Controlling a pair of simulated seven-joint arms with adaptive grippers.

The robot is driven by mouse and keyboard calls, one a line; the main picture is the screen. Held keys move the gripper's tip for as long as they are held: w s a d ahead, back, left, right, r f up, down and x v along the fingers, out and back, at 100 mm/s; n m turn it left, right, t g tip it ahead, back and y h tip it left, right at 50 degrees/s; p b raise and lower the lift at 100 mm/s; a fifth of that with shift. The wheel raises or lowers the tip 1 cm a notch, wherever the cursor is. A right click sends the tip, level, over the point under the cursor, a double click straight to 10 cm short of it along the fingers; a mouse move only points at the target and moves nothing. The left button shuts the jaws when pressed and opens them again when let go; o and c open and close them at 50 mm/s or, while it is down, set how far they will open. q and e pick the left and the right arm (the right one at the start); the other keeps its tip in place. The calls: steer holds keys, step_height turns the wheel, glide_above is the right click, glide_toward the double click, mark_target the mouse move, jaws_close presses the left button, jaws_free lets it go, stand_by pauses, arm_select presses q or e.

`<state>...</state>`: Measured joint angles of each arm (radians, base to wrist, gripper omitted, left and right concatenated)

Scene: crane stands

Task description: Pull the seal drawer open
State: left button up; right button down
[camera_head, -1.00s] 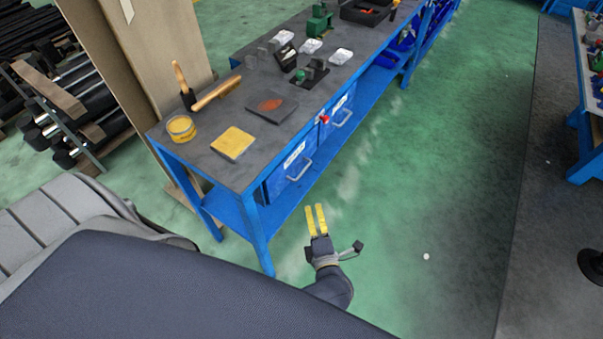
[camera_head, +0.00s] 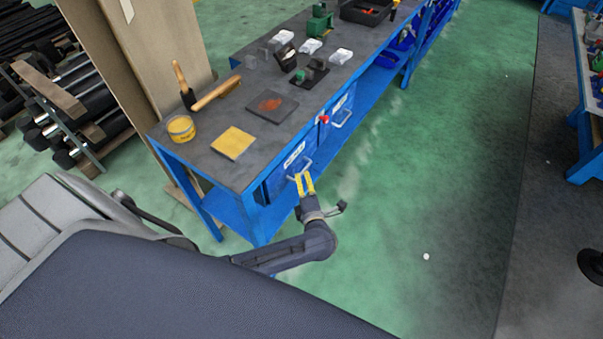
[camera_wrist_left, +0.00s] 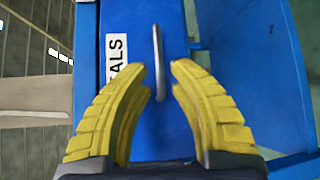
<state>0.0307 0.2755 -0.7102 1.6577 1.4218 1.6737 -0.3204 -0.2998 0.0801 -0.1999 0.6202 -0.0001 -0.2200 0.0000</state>
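The seal drawer (camera_wrist_left: 122,25) is a blue drawer front with a white label, partly readable as "ALS", and a grey bar handle (camera_wrist_left: 158,62). In the head view the drawer (camera_head: 277,181) is the nearer of two under the bench top and looks shut. My left gripper (camera_head: 304,176) has yellow fingers and is at the drawer's handle. In the left wrist view the fingers (camera_wrist_left: 157,75) are apart, one on each side of the handle, with gaps visible between them and the bar. My right gripper is not in view.
The blue workbench (camera_head: 205,166) carries a yellow pad (camera_head: 232,143), a yellow tin (camera_head: 181,128) and a mallet (camera_head: 216,93). A second drawer handle (camera_head: 342,119) and a red object (camera_head: 323,119) are farther along. Green floor (camera_head: 400,220) is clear to the right.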

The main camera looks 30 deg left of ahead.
mark_target(301, 173)
arm_select(q)
steer(key=shift+x, duration=1.85)
steer(key=shift+c, duration=0.3)
jaws_close()
